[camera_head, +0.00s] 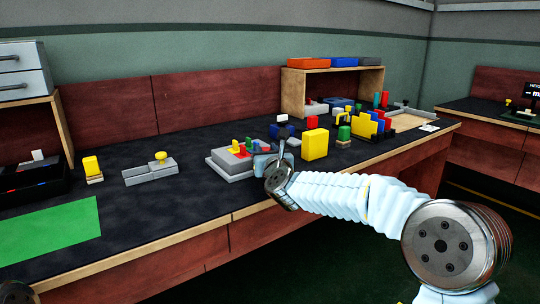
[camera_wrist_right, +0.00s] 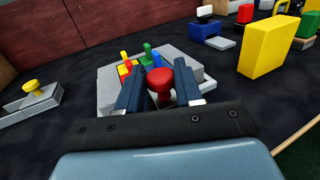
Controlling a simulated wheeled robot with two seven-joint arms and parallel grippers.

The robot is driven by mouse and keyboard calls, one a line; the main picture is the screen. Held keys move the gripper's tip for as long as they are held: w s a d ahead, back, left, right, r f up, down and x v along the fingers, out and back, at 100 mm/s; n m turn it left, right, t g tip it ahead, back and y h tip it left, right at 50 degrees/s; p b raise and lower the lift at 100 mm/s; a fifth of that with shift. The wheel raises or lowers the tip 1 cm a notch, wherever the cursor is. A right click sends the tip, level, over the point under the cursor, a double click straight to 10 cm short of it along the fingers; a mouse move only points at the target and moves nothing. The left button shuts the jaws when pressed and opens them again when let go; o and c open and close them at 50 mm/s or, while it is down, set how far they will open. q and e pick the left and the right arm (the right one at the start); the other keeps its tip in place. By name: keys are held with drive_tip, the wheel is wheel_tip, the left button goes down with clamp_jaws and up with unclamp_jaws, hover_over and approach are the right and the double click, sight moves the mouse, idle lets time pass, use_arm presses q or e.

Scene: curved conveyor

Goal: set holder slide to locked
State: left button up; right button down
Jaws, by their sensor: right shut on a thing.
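A grey block (camera_head: 230,164) stands near the table's front edge with several coloured pegs on it. It also shows in the wrist view (camera_wrist_right: 108,88). My right gripper (camera_head: 262,163) is at the block's right side in the head view. In the wrist view, its two dark fingers (camera_wrist_right: 160,68) are shut on a red knob (camera_wrist_right: 160,86) at the block's near side. The fingers hide part of the block and the knob's base. A grey slide fixture with a yellow knob (camera_head: 160,156) lies further left, apart from the gripper. No label shows which part is the holder slide. My left gripper is not in view.
A yellow block (camera_head: 315,145) stands close to the right of my right gripper. Several coloured blocks and a wooden shelf (camera_head: 293,92) stand further right and back. A green mat (camera_head: 50,238) lies front left.

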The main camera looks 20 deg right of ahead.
drive_tip(key=c, duration=0.8)
unclamp_jaws()
drive_tip(key=shift+w+a, duration=0.1)
drive_tip(key=shift+s, duration=0.35)
drive_tip(key=s+b, duration=0.1)
drive_tip(key=s, duration=0.3)
drive_tip(key=s+b, duration=0.1)
drive_tip(key=s, duration=0.3)
drive_tip(key=s+b, duration=0.1)
drive_tip(key=s, duration=0.4)
drive_tip(key=shift+a, duration=0.3)
